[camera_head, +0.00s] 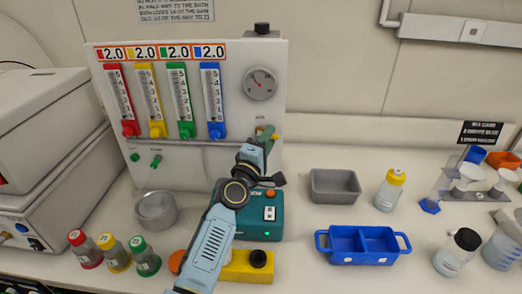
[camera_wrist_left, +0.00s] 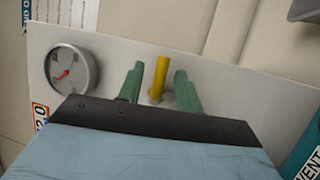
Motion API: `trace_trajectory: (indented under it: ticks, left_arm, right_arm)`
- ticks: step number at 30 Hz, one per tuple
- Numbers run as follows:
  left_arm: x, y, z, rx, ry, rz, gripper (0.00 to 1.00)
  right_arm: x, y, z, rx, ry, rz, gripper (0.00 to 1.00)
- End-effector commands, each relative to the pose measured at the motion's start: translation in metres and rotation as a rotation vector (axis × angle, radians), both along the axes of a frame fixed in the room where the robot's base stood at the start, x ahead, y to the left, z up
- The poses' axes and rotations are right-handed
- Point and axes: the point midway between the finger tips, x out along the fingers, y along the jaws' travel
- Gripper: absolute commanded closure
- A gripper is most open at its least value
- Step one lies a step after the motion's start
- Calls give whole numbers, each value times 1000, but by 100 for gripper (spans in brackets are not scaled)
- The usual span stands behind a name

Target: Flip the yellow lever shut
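The yellow lever (camera_wrist_left: 161,75) sticks out from the white gauge panel in the left wrist view. My left gripper (camera_wrist_left: 159,70) has its two green fingers apart, one on each side of the lever. Visible gaps separate the lever from both fingers. In the head view my left gripper (camera_head: 266,134) is at the lower right edge of the white panel (camera_head: 250,125), below the round gauge. It mostly hides the lever there. My right gripper is in neither view.
The panel carries red, yellow, green and blue flow tubes (camera_head: 212,100) and a round gauge (camera_head: 261,83). A teal device (camera_head: 270,228) stands below my arm. A grey tray (camera_head: 336,199) and a blue divided tray (camera_head: 362,259) stand to the right. Capped bottles (camera_head: 114,261) stand front left.

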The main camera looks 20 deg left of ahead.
Motion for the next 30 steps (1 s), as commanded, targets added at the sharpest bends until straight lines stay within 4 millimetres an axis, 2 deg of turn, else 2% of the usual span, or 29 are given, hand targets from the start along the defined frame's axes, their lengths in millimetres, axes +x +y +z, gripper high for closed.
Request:
trace_trajectory:
  ticks: [5, 12, 18, 24, 30]
  left_arm:
    - [-23, 3, -6, -1, 2, 1, 65]
    - [-74, 9, -17, 0, 4, 0, 65]
    - [-109, 13, -22, 0, 2, 0, 65]
    - [-125, 15, -24, 0, 1, 0, 65]
    - [-128, 15, -25, -1, 1, 0, 65]
  right_arm:
    - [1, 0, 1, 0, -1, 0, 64]
    - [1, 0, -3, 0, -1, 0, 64]
    - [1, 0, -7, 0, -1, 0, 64]
    - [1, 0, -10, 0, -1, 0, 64]
    - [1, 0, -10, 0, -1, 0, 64]
